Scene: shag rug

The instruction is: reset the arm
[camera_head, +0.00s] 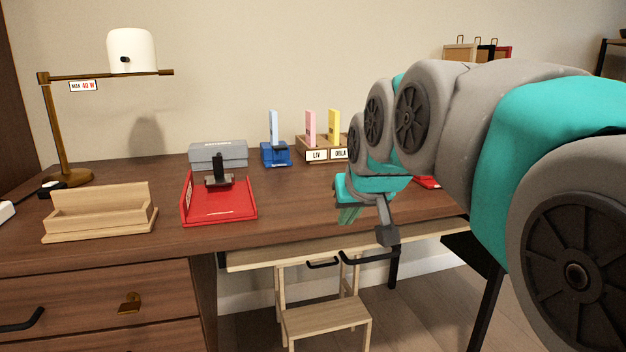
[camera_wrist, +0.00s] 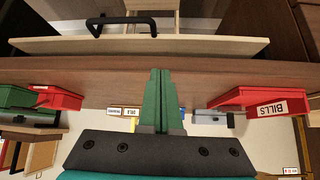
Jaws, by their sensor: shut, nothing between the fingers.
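My arm reaches in from the right in the head view, its grey and teal links folded above the right part of the desk. My gripper (camera_head: 347,217) hangs near the desk's front edge, its fingers pointing toward the desk. In the wrist view the picture is upside down and the two green fingers of my gripper (camera_wrist: 161,73) lie together with no gap. They hold nothing. Part of the desk behind the arm is hidden.
The wooden desk (camera_head: 290,202) carries a red tray (camera_head: 222,205), a wooden letter holder (camera_head: 100,215), a grey box (camera_head: 218,153), a blue holder (camera_head: 276,155) and a lamp (camera_head: 62,130). A light drawer (camera_head: 290,255) sits open below the gripper, above a step stool (camera_head: 325,317).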

